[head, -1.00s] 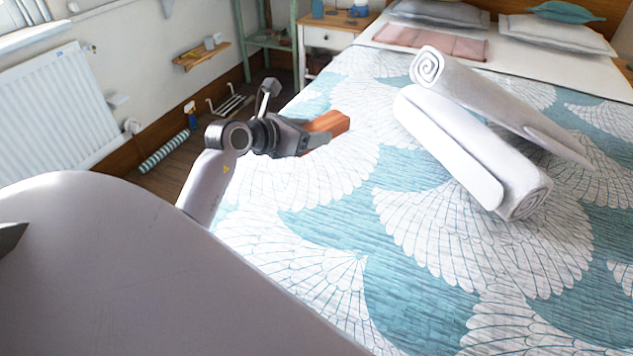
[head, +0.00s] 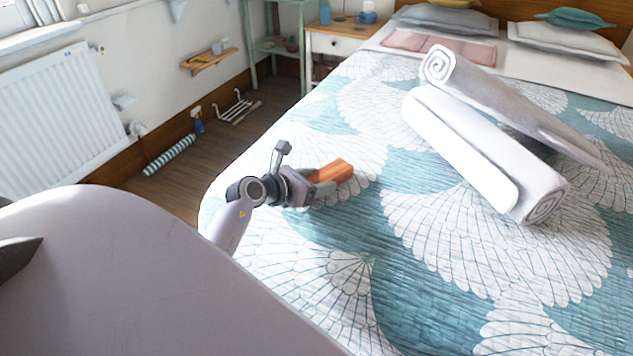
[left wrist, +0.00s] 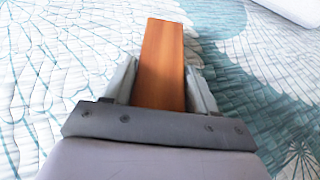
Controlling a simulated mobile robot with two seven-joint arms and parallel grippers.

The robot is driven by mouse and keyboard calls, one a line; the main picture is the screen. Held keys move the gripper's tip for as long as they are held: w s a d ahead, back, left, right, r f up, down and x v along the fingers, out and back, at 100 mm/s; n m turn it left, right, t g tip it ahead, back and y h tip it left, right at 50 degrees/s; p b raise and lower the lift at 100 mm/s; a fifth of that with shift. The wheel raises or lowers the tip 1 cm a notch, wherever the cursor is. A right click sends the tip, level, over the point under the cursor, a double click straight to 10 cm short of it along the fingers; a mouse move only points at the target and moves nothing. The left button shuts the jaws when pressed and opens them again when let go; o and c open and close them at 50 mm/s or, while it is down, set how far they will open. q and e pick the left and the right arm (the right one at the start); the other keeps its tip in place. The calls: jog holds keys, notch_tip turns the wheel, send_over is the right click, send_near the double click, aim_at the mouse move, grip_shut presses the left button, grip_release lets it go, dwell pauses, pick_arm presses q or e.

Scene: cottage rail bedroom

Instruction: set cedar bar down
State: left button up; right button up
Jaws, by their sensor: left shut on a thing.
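The cedar bar (head: 336,171) is a reddish-brown wooden block. My left gripper (head: 318,184) is shut on it, low over the left part of the patterned bed. In the left wrist view the bar (left wrist: 163,62) sticks out forward between the two grey fingers of the gripper (left wrist: 161,88). I cannot tell whether the bar touches the quilt (head: 420,285). The bar's near end is hidden between the fingers. My right gripper is not clearly seen; only a dark tip shows at the left edge of the head view.
Two rolled white towels (head: 470,150) lie on the bed to the right of the bar. Pillows (head: 560,38) and a folded pink cloth (head: 425,48) are at the head end. A nightstand (head: 340,45) stands beyond. The quilt's near middle is clear.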

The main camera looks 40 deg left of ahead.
pick_arm(q)
jog(key=o, duration=1.1)
jog(key=shift+f, duration=0.1)
